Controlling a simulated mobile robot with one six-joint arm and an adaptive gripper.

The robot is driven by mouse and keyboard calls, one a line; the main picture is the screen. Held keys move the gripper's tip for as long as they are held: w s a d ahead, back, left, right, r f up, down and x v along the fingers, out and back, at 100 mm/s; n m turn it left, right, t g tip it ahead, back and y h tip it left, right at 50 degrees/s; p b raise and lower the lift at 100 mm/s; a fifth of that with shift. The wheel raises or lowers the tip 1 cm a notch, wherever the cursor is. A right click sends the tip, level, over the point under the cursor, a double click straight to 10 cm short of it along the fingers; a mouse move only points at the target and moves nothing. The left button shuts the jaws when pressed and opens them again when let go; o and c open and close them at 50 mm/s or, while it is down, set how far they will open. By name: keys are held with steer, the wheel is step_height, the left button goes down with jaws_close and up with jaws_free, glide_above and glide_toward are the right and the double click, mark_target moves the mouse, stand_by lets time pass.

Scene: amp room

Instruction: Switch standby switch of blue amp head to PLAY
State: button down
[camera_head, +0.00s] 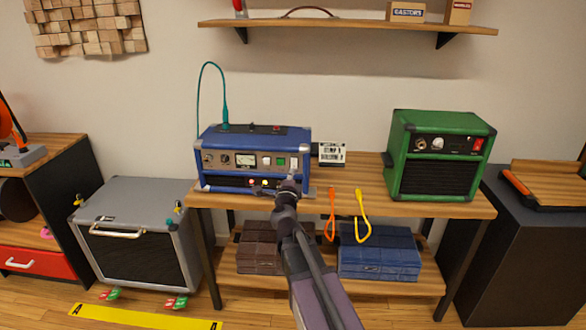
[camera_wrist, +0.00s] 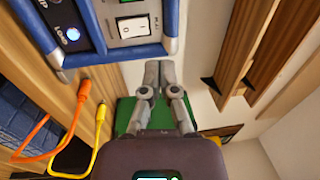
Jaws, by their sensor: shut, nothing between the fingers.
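The blue amp head (camera_head: 240,140) stands on the wooden table. Its front panel carries knobs, a meter, and a row of small switches at the right, including a green one (camera_head: 281,161). In the wrist view the amp's blue corner (camera_wrist: 172,20) is at the top, seen turned on its side. A white rocker switch (camera_wrist: 135,27) shows there in a light panel; its label is too small to read surely. My gripper (camera_head: 291,181) is shut and empty before the amp's lower right front. In the wrist view its fingertips (camera_wrist: 159,65) are together, below the switch in the picture.
A green amp (camera_head: 440,160) stands at the table's right. Orange (camera_head: 331,215) and yellow (camera_head: 361,215) cables hang over the front edge. A teal cable (camera_head: 200,95) rises from the amp's top. A wall shelf (camera_head: 345,27) is above.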

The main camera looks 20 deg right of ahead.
steer(key=shift+r+v, duration=0.2)
steer(key=shift+v, duration=0.6)
steer(key=shift+r+v, duration=0.2)
steer(key=shift+v, duration=0.65)
steer(key=shift+r+v, duration=0.2)
steer(key=shift+v, duration=0.6)
steer(key=s+a+f+n+g+y, duration=0.3)
steer(key=a+f+n+g+y, duration=0.3)
steer(key=a+f+n+y, duration=0.75)
steer(key=s+d+f+n+g+h+p, duration=0.1)
steer(key=s+d+f+n+g+h, duration=0.2)
steer(key=s+n+g, duration=0.4)
steer(key=s+d+f+n+g+h, duration=0.25)
steer(key=s+f+g, duration=0.2)
steer(key=s, duration=0.55)
step_height(320, 180, up, 20)
steer(key=p, duration=1.9)
steer(key=shift+w+a, duration=0.2)
steer(key=shift+w, duration=0.05)
